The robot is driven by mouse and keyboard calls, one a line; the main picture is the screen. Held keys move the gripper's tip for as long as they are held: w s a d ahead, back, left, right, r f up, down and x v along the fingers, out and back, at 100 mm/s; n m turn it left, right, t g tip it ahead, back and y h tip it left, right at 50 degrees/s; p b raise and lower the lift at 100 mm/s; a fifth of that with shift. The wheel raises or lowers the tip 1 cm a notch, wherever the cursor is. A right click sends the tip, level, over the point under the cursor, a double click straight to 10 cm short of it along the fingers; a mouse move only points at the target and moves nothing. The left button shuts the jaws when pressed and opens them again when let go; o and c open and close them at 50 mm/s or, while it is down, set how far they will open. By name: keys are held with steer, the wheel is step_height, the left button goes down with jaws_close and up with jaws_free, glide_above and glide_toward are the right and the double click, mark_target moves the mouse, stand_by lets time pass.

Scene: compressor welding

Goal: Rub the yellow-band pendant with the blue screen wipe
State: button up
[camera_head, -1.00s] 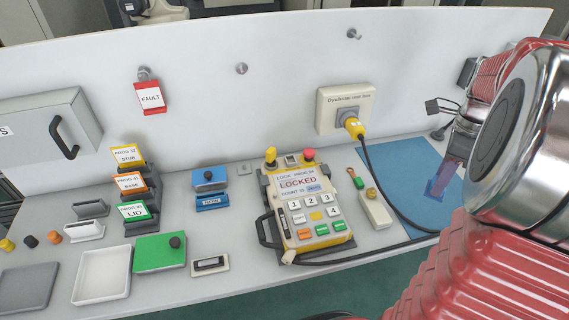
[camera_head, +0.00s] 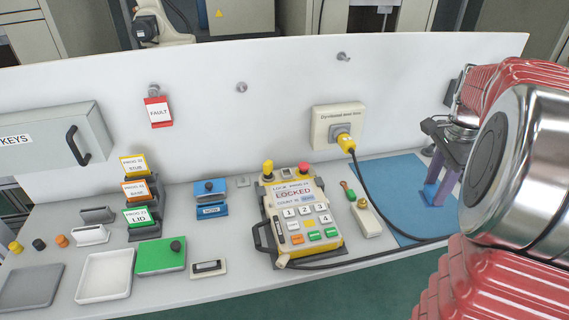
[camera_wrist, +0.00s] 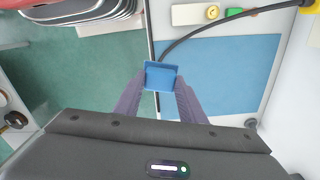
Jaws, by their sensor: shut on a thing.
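The yellow-banded pendant (camera_head: 304,222) lies face up on the bench at centre in the head view. Its screen reads LOCKED, and its face has white number keys and coloured keys. My gripper (camera_wrist: 160,86) is shut on a small blue block (camera_wrist: 161,75), which looks like the blue screen wipe. In the head view my gripper (camera_head: 436,195) is over the blue mat, right of the pendant and apart from it. The block is hard to make out there. The pendant's face is out of the wrist view.
The blue mat (camera_head: 405,182) lies at the bench's right. A black cable runs from the wall socket (camera_head: 338,124) past the mat's near edge. A pale block (camera_head: 366,220) lies between pendant and mat. Card holders (camera_head: 138,192) and trays (camera_head: 104,275) stand left.

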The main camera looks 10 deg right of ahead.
steer(key=w+a+r+n, duration=0.3)
steer(key=w+a+n, duration=1.2)
steer(key=w+a, duration=0.65)
steer(key=w+a+f+n, duration=0.1)
steer(key=w+a, duration=0.1)
steer(key=a, duration=0.3)
steer(key=w+a+f+n, duration=0.1)
steer(key=w+a, duration=0.1)
steer(key=a, duration=0.4)
steer(key=shift+w+a+n, duration=0.2)
steer(key=shift+w+n, duration=0.1)
steer(key=shift+w, duration=0.05)
steer(key=shift+a+f, duration=0.1)
